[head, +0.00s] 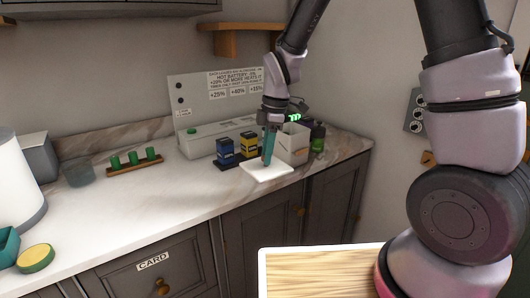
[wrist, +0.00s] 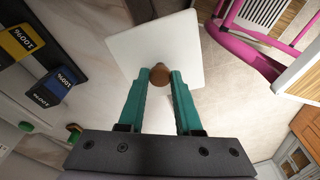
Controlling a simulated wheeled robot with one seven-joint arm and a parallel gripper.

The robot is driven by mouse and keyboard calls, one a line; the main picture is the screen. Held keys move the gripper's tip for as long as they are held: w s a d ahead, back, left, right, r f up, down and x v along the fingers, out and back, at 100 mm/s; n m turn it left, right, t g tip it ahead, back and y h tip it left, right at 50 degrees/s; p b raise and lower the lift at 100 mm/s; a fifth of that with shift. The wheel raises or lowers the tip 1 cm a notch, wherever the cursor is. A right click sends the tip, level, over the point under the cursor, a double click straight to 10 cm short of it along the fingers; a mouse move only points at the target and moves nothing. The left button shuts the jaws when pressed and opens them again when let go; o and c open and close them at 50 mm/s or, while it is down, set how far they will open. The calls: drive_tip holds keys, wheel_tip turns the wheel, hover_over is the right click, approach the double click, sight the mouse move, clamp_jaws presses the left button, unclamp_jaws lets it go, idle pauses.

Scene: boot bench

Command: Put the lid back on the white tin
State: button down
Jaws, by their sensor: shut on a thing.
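The lid (head: 267,174) is a flat white square with a round brown knob, which shows in the wrist view (wrist: 160,76). My gripper (head: 267,160) has its teal fingers closed on the knob from above, and the fingertips show in the wrist view (wrist: 161,77). The lid lies flat at the counter's front edge; I cannot tell whether it touches the counter. The white tin (head: 293,144) looks like an upright, open-topped white box just behind and right of the lid. I do not make out the tin in the wrist view.
Blue (head: 226,154) and yellow (head: 248,144) battery packs stand left of the lid. A dark green bottle (head: 318,138) stands right of the tin. A long pale case (head: 210,136) and a sign board (head: 215,95) are behind.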

drive_tip(key=w+d+f+m, duration=0.3)
drive_tip(key=d+m, duration=0.3)
drive_tip(key=d, duration=0.2)
drive_tip(key=w+d+f+m+t+h, duration=0.1)
drive_tip(key=w+d+f+m, duration=0.3)
drive_tip(key=d+m, duration=0.3)
drive_tip(key=w+d+f+m, duration=0.4)
drive_tip(key=d+m, duration=0.2)
drive_tip(key=d, duration=0.4)
drive_tip(key=shift+w+d+m+t+h, duration=0.3)
drive_tip(key=shift+d+m+t+h, duration=0.1)
